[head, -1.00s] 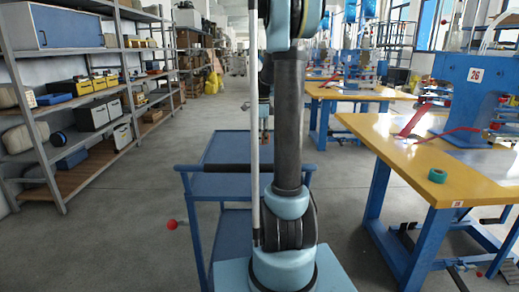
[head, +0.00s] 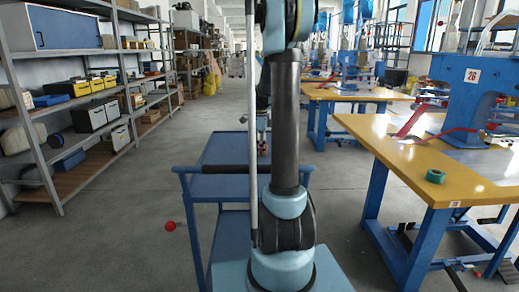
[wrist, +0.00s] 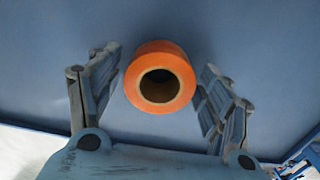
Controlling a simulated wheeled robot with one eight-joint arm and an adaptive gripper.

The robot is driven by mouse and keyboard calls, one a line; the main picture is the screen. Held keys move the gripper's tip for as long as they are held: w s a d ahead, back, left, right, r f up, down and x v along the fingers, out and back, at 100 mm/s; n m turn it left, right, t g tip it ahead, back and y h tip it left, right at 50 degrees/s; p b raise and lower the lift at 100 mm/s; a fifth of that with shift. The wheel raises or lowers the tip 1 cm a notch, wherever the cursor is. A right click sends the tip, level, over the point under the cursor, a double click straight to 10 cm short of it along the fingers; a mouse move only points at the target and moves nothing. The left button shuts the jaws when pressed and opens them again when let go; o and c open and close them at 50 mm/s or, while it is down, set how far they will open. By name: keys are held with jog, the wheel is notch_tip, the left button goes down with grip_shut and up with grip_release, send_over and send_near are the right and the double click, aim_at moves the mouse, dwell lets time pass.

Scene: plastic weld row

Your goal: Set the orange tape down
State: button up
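The orange tape (wrist: 160,78) is a short, thick ring with a dark round hole facing the wrist camera. It sits over the plain blue top of the cart (wrist: 245,30), between the two fingers of my gripper (wrist: 164,65). Narrow gaps show between the tape and the fingers, so the fingers look open around it. Whether its underside rests on the blue surface is hard to tell. In the head view my arm hides much of the blue cart (head: 215,184), and my gripper (head: 262,146) shows small above its far part.
A yellow-topped workbench (head: 390,150) with a green tape roll (head: 435,176) and a blue machine (head: 465,90) stands at the right. Shelves (head: 75,95) with boxes line the left. Open grey floor (head: 120,230) lies between. The cart top around the tape looks clear.

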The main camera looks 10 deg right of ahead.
dwell(0.3)
notch_tip(320, 180, up, 12)
dwell(0.6)
